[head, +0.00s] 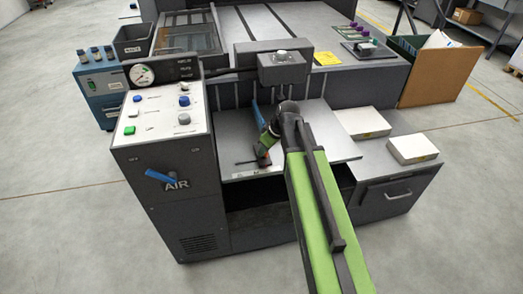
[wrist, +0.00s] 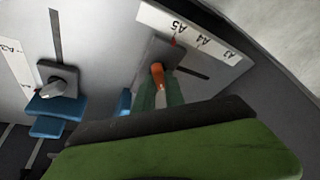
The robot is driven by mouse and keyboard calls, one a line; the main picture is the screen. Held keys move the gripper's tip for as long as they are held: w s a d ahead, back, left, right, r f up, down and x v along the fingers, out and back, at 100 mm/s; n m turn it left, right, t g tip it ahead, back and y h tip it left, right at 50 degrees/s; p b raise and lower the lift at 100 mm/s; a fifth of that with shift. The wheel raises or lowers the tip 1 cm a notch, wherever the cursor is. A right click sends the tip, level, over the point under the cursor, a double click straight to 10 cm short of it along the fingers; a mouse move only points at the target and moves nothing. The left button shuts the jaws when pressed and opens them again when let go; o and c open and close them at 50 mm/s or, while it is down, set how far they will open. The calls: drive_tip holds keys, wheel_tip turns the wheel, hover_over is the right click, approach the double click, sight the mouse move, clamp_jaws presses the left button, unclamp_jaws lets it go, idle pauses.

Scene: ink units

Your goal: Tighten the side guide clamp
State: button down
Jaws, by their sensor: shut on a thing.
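The side guide clamp has an orange handle (wrist: 157,72) on a grey plate. My gripper (wrist: 165,92), with green fingers, is shut on this handle, and the fingers hide its lower part. In the head view the orange handle (head: 266,154) shows just below my gripper (head: 266,142), on the light feed board (head: 235,172). The plate (wrist: 150,52) sits over a dark slot, and a red pointer (wrist: 173,42) on it is by the A5 mark of a white scale (wrist: 200,40). I cannot tell how tight the clamp is.
A blue guide (wrist: 55,108) with a grey knob (wrist: 64,88) stands at the left in the wrist view. A control panel (head: 160,115) rises left of the board. White paper stacks (head: 362,122) lie to the right. A dark housing (head: 282,66) overhangs behind.

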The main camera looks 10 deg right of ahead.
drive_tip(key=m, duration=0.2)
drive_tip(key=m+h, duration=0.1)
drive_tip(key=m, duration=0.1)
drive_tip(key=shift+s+a+t+h, duration=0.1)
drive_tip(key=shift+s+t+h, duration=0.05)
drive_tip(key=shift+t+h, duration=0.2)
drive_tip(key=m, duration=0.2)
drive_tip(key=m+h, duration=0.1)
drive_tip(key=m, duration=0.1)
drive_tip(key=shift+a+m+h, duration=0.1)
drive_tip(key=shift+m+h, duration=0.15)
drive_tip(key=shift+m, duration=0.15)
drive_tip(key=m+h, duration=0.1)
drive_tip(key=m, duration=0.2)
drive_tip(key=shift+a+m, duration=0.15)
drive_tip(key=shift+m, duration=0.15)
drive_tip(key=m, duration=0.2)
drive_tip(key=m+g+h, duration=0.1)
drive_tip(key=m, duration=0.1)
drive_tip(key=shift+h, duration=0.3)
drive_tip(key=shift+m, duration=0.3)
drive_tip(key=c, duration=1.4)
unclamp_jaws()
